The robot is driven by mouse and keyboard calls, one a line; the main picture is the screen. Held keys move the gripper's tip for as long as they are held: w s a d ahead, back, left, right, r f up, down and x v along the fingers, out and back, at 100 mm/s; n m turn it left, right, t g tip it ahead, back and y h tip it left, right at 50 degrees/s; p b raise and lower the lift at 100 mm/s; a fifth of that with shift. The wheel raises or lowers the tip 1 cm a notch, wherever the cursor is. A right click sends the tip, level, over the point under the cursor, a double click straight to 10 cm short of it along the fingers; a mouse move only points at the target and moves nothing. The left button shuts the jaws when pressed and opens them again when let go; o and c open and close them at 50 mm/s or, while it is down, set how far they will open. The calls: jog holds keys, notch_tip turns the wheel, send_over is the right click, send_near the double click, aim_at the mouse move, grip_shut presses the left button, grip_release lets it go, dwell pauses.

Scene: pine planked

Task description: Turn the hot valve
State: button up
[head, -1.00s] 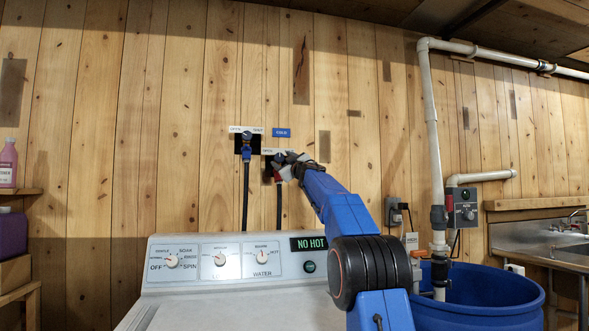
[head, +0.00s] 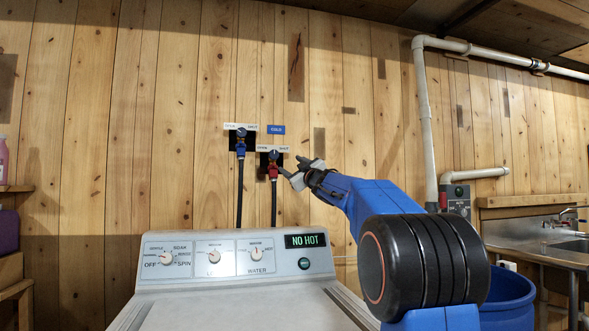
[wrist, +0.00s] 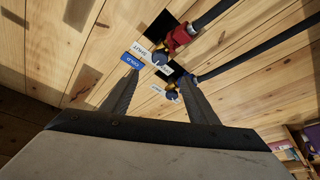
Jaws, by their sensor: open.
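The red valve (head: 272,170) is on the wall above the washer, with a dark round knob, a black hose below and a white OPEN/SHUT plate above. The blue valve (head: 241,148) is to its upper left, with a similar plate. A blue COLD label (head: 277,129) sits above the red valve's plate. My gripper (head: 296,171) is open and empty, just right of the red valve; any contact is unclear. In the wrist view, my spread fingers (wrist: 160,77) point toward the wall; the red valve (wrist: 181,37) and the blue valve's knob (wrist: 172,95) show there.
The washer's panel (head: 235,261) stands below the valves, and its display (head: 306,241) reads NO HOT. A blue barrel (head: 508,300) and a white pipe (head: 424,120) are to the right. A sink (head: 572,246) is at far right.

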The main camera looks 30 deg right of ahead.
jog(key=shift+v, duration=0.95)
jog(key=shift+a, duration=0.1)
jog(key=m+h, duration=0.3)
jog(key=m, duration=0.3)
send_near(275, 156)
jog(key=x, duration=0.8)
jog(key=shift+w+a+r, duration=0.1)
jog(key=shift+c, duration=0.2)
jog(key=c, duration=1)
